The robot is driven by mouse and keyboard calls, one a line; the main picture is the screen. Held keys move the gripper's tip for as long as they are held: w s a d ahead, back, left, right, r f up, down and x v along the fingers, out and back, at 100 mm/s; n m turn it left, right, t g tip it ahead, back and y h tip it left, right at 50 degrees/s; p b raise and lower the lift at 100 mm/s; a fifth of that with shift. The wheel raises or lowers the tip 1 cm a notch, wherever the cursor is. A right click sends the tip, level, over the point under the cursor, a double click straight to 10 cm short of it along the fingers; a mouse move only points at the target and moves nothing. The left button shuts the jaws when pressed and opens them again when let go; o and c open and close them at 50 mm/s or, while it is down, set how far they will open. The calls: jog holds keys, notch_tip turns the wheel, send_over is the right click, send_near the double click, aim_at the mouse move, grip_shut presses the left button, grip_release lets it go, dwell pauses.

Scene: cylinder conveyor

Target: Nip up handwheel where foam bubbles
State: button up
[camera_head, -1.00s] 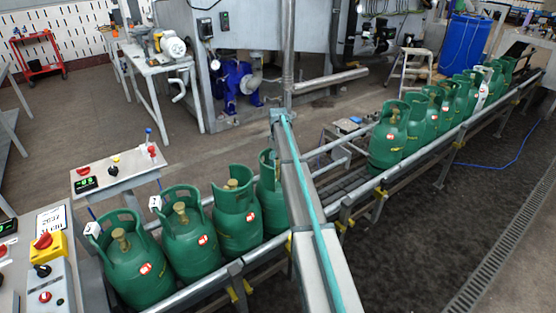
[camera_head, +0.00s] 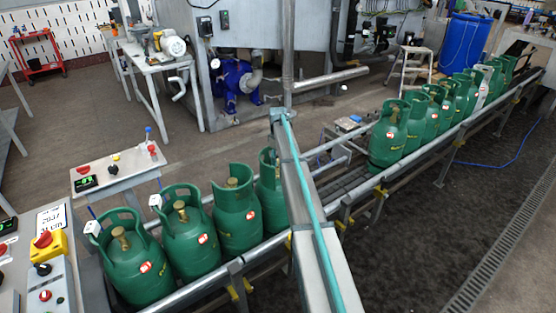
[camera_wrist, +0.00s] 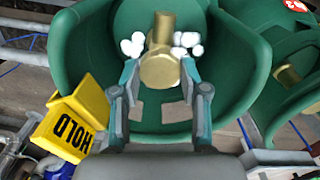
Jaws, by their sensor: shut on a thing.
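In the wrist view a brass handwheel (camera_wrist: 161,72) sits with a brass valve stem (camera_wrist: 163,28) inside the open collar of a green gas cylinder (camera_wrist: 90,50). White foam bubbles (camera_wrist: 132,45) cling at the left of the valve, and more foam (camera_wrist: 188,42) is at its right. My gripper (camera_wrist: 160,76) has one finger on each side of the handwheel and is shut on it. A yellow HOLD tag (camera_wrist: 72,125) is at the cylinder's lower left. My gripper does not show in the head view, and I cannot tell which cylinder there it is at.
In the head view several green cylinders (camera_head: 187,240) stand in a row on the conveyor (camera_head: 352,195), with more farther right. Control panels (camera_head: 116,168) stand at the left. In the wrist view a neighbouring cylinder (camera_wrist: 285,120) with a brass valve is close at the right.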

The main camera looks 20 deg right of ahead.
aim_at(278, 161)
jog(key=shift+m+b, duration=0.4)
jog(key=shift+m, duration=2.1)
jog(key=o, duration=1.1)
jog(key=shift+o, duration=0.2)
notch_tip(278, 161, up, 12)
